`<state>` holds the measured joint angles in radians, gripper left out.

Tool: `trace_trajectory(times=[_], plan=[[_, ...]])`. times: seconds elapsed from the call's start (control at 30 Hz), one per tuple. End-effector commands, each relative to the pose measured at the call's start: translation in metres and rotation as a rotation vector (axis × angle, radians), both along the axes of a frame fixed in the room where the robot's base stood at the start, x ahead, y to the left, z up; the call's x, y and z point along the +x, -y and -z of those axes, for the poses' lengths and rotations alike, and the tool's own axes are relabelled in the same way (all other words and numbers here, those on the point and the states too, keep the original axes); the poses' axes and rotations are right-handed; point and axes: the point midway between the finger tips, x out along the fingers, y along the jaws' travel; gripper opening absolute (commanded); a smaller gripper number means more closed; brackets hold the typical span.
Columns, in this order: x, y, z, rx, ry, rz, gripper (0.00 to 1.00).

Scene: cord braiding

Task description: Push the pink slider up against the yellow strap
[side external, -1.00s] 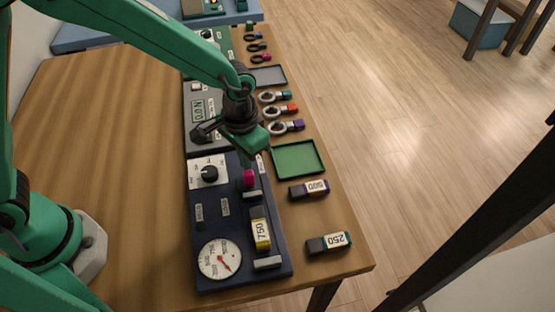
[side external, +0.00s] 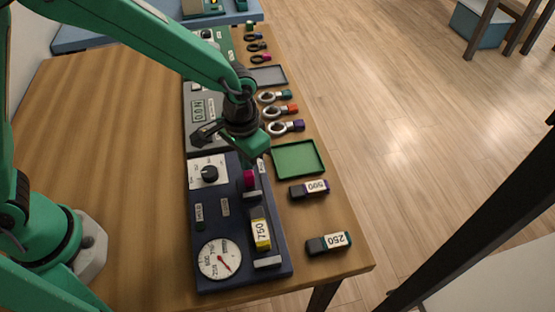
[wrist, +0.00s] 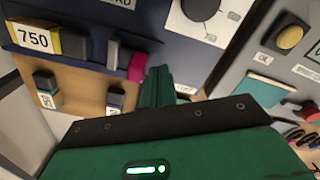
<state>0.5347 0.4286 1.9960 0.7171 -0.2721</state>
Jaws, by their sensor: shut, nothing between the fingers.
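The pink slider (side external: 249,180) stands on the dark blue panel, just above a grey end block. The yellow strap (side external: 262,243) is around a dark block labelled 750, lower down the same panel. In the wrist view the slider (wrist: 137,66) is directly left of my fingertips, and the yellow strap (wrist: 51,41) is farther left with a grey block between. My gripper (side external: 257,153) is shut and empty beside the slider, on its side away from the strap. I cannot tell whether the fingers touch the slider.
The panel also carries a knob (side external: 210,174) and a round dial (side external: 220,260). A green tray (side external: 297,173) and loose blocks marked 500 (side external: 316,187) and 250 (side external: 336,240) lie to its right. Ring tools (side external: 284,127) lie above the tray.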

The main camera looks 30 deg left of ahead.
Motion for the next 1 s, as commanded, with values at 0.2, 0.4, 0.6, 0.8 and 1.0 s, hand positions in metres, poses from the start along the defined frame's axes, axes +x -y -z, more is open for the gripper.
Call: trace_trajectory(times=[0.2,0.4,0.6,0.8,1.0], plan=[[-0.004,0.004,0.000,0.000,0.000,0.000,0.00],[-0.007,0.007,0.000,0.000,0.000,0.000,0.00],[-0.011,0.011,0.000,0.000,0.000,0.001,0.00],[-0.015,0.014,0.000,0.000,0.000,0.000,0.00],[-0.018,0.018,0.000,0.000,-0.001,0.001,0.00]])
